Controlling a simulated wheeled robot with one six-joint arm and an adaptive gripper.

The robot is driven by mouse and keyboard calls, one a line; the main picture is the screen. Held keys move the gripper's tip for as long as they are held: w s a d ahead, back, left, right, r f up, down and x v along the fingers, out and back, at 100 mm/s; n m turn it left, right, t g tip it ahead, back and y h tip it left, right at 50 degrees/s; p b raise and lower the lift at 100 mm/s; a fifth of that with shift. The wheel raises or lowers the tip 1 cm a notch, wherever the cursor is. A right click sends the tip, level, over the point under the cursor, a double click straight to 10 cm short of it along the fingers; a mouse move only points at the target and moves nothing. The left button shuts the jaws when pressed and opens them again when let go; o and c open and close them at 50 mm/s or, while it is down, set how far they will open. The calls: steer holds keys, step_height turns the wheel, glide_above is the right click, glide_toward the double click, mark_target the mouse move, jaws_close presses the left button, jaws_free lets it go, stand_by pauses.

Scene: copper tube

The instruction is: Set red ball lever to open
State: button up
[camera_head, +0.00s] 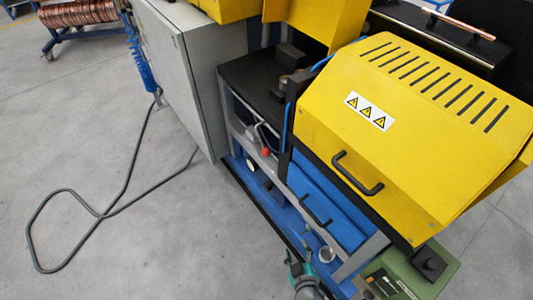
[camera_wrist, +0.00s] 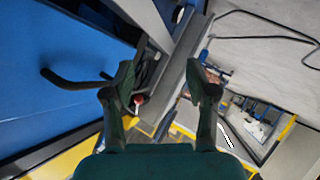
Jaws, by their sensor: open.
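The red ball lever (camera_head: 266,152) sits on the grey frame of the machine, left of the yellow hood, in the head view. Its red ball (camera_wrist: 139,99) also shows small in the wrist view, just inside the left finger. My gripper (camera_head: 299,265) is at the bottom of the head view, well below and right of the lever, touching nothing that I can see. In the wrist view my gripper (camera_wrist: 162,76) has its two green fingers wide apart with nothing between them. The lever's base is too small to make out.
The yellow hood (camera_head: 400,90) with a black handle (camera_head: 357,175) stands right of the lever. Below it is a blue panel (camera_head: 325,200) with another handle. A grey cabinet (camera_head: 185,80) stands to the left. A hose (camera_head: 125,180) lies on the otherwise open floor.

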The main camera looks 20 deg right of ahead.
steer(key=w+a+r+t+h, duration=0.1)
steer(key=w+r+h, duration=0.1)
steer(key=w, duration=0.5)
steer(key=w+a+r+h, duration=0.1)
steer(key=w+h, duration=0.1)
steer(key=w, duration=0.4)
steer(key=m+t+h, duration=0.2)
steer(key=m+h, duration=0.1)
steer(key=h, duration=0.1)
glide_toward(267, 153)
steer(key=f, duration=0.1)
steer(key=x, duration=1.1)
steer(key=shift+a+f, duration=0.15)
steer(key=shift+f, duration=0.1)
jaws_close()
